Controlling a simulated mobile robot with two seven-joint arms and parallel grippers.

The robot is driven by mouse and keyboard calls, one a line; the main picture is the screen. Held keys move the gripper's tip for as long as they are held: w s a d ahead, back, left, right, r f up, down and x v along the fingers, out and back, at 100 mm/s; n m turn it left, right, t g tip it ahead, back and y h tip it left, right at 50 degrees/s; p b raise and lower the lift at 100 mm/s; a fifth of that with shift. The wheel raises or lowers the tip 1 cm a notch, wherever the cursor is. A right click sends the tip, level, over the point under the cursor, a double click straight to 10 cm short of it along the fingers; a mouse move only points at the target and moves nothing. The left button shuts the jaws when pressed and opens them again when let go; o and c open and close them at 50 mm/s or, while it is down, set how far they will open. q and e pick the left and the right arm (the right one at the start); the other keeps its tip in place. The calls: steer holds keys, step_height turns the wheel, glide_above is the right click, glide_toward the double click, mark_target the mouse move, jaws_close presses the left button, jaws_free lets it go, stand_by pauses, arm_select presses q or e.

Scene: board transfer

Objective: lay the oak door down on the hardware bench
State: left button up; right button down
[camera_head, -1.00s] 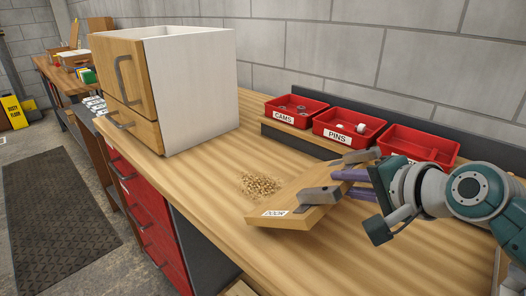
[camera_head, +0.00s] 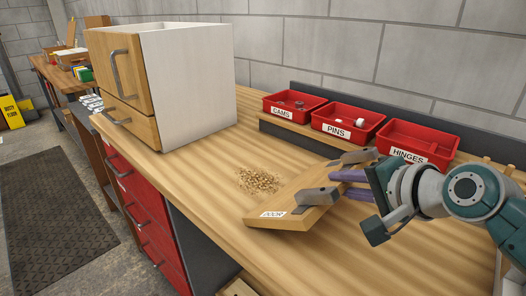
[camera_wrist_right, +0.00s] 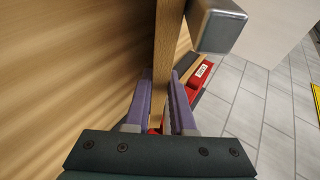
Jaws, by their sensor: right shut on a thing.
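The oak door (camera_head: 285,199) is a small wooden board with a DOOR label and grey metal fittings. It is tilted low over the hardware bench (camera_head: 210,185); I cannot tell whether its lower edge touches the top. My right gripper (camera_head: 345,185) comes in from the right, its purple fingers shut on the door's right part. In the right wrist view the door's narrow edge (camera_wrist_right: 165,70) stands between the two fingers, with a grey fitting (camera_wrist_right: 222,25) beside it. My left gripper is not in view.
A pile of wood shavings (camera_head: 258,180) lies just left of the door. A wood and white cabinet (camera_head: 195,90) stands at the back left. Red bins for cams (camera_head: 294,105), pins (camera_head: 346,122) and hinges (camera_head: 418,144) line the back. The bench front is clear.

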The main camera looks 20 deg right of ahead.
steer(key=c, duration=0.7)
jaws_free()
steer(key=shift+o, duration=0.3)
